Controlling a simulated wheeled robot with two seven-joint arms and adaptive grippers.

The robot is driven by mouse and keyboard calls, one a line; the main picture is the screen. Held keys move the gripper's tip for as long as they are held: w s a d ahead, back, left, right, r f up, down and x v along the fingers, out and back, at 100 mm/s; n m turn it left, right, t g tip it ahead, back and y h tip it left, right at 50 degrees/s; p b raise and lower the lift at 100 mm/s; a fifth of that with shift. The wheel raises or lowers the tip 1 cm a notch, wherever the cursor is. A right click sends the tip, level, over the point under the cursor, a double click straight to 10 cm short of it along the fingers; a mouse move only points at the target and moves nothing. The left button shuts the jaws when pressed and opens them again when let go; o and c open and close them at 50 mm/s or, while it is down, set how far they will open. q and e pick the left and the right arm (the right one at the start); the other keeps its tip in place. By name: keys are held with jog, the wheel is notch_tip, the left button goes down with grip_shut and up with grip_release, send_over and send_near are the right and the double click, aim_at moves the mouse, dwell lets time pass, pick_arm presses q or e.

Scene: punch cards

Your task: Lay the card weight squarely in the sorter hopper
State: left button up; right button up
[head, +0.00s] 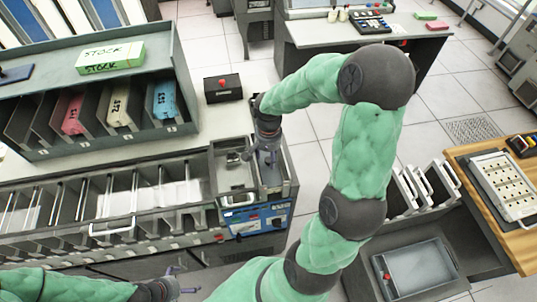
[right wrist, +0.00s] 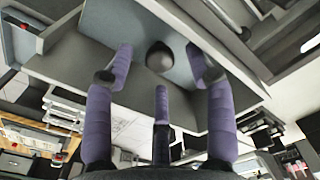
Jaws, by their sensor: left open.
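In the right wrist view, a round grey knob (right wrist: 160,57), which looks like the card weight's handle, stands over a pale blue-grey surface. I cannot tell how squarely the weight lies. My right gripper (right wrist: 160,75) has its purple fingers spread around the knob with gaps on both sides. In the head view the right gripper (head: 268,155) hangs over the right end of the sorter, at the hopper area (head: 236,182) above the blue control panel; the weight cannot be made out there. My left gripper (head: 172,285) is open and empty at the bottom, in front of the sorter.
The sorter's row of pockets (head: 75,215) runs left. Behind it stands a rack (head: 40,150) of colored card packs with a green and white STOCK box (head: 110,57) on top. A black box with a red button (head: 223,88) sits nearby. A wooden desk (head: 500,225) is at right.

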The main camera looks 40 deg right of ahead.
aim_at(269, 159)
notch_tip(269, 159, up, 12)
dwell(0.6)
